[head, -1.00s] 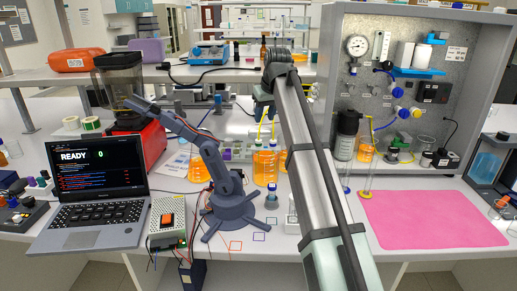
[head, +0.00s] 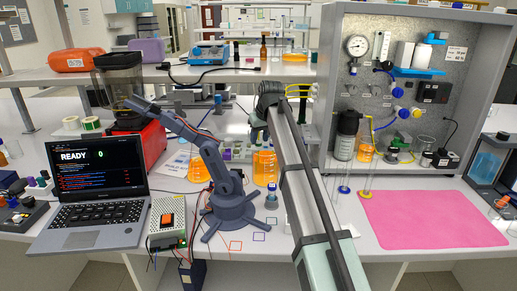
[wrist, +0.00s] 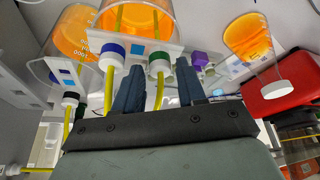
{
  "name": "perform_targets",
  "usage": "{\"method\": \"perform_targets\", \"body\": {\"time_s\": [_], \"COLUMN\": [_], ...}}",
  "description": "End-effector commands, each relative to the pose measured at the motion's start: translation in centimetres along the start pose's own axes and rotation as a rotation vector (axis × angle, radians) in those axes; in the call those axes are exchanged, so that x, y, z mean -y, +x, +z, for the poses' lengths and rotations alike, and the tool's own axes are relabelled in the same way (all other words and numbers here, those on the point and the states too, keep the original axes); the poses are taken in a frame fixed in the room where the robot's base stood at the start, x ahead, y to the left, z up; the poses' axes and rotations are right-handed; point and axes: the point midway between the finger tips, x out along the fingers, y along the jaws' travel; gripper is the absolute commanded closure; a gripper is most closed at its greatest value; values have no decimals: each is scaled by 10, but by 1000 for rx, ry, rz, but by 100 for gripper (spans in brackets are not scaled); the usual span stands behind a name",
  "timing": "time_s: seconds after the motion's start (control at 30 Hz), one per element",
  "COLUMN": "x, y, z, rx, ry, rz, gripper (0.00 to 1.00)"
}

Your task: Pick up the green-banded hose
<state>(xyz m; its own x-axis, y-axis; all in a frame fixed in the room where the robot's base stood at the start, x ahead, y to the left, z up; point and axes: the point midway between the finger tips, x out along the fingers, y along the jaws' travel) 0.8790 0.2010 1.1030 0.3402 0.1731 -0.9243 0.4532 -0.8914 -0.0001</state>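The green-banded hose (wrist: 159,65) shows in the wrist view as a yellow tube with a white fitting and green band. Its fitting lies between my gripper's two dark fingers (wrist: 159,88), with gaps visible at both sides. My gripper is open; I cannot tell how far beyond the fingertips the fitting lies. The blue-banded hose (wrist: 112,56) is just left of the left finger. A black-banded hose (wrist: 70,99) is farther left. In the head view, my gripper is mostly hidden by my arm, and I cannot make out the green band.
Beakers of orange liquid (wrist: 137,20) stand close to the hoses. A purple-capped item (wrist: 199,60) is right of the right finger. A red device (wrist: 284,95) is farther right. In the head view, a small blue-grey arm (head: 222,190) stands left of mine, and a pink mat (head: 432,218) lies right.

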Motion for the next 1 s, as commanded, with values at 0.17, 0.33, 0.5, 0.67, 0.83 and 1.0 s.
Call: {"method": "perform_targets", "body": {"time_s": [0.17,0.33,0.5,0.67,0.83,1.0], "x": [0,0,0,0,0,0], "y": [16,16,16,16,16,16], "z": [0,0,0,0,0,0], "rx": [-1,-1,-1,-1,-1,-1], "ry": [0,0,0,0,0,0], "rz": [0,0,0,0,0,0], "gripper": [60,60,73,89,100,100]}}
